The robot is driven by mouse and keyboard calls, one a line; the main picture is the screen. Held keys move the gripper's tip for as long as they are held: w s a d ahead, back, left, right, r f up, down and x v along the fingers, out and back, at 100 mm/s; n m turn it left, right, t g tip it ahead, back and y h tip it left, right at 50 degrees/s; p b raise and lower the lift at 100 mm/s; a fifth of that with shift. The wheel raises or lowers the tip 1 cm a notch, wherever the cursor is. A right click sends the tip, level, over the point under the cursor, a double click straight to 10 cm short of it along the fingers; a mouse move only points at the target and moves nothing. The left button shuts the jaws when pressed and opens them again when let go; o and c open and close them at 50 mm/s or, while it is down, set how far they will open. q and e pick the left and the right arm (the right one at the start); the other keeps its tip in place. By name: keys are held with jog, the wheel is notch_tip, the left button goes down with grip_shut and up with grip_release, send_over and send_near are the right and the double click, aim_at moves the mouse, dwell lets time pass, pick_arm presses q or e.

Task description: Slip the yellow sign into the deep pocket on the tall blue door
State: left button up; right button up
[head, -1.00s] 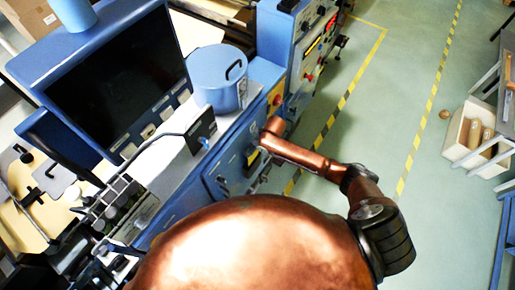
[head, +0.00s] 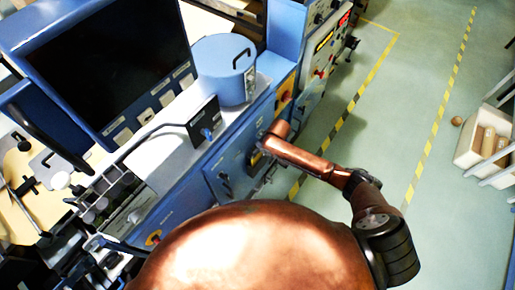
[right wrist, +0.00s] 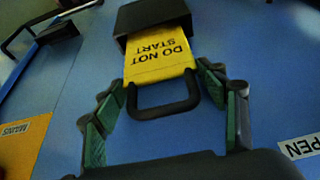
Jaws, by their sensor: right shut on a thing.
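The yellow sign (right wrist: 158,60) with its black handle (right wrist: 164,98) shows in the right wrist view, its lettering upside down. Its far end goes out of sight at the black pocket (right wrist: 150,18) on the blue door (right wrist: 265,85). In the head view my right gripper (head: 262,166) is at the blue cabinet front, small and partly hidden by my copper arm. A bit of the sign (head: 256,158) shows there. My left gripper is out of view.
A blue pot (head: 224,75) and a dark screen (head: 110,65) stand on the machine top. A black door handle (right wrist: 57,33) is at upper left in the wrist view. Open floor (head: 400,110) lies right of the machine. A bin with rolls (head: 478,145) stands far right.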

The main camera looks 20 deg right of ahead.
aim_at(258, 155)
jog(key=shift+f+b, duration=2.45)
jog(key=shift+f, duration=1.35)
jog(key=o, duration=1.6)
jog(key=shift+c, duration=0.2)
jog(key=v, duration=1.2)
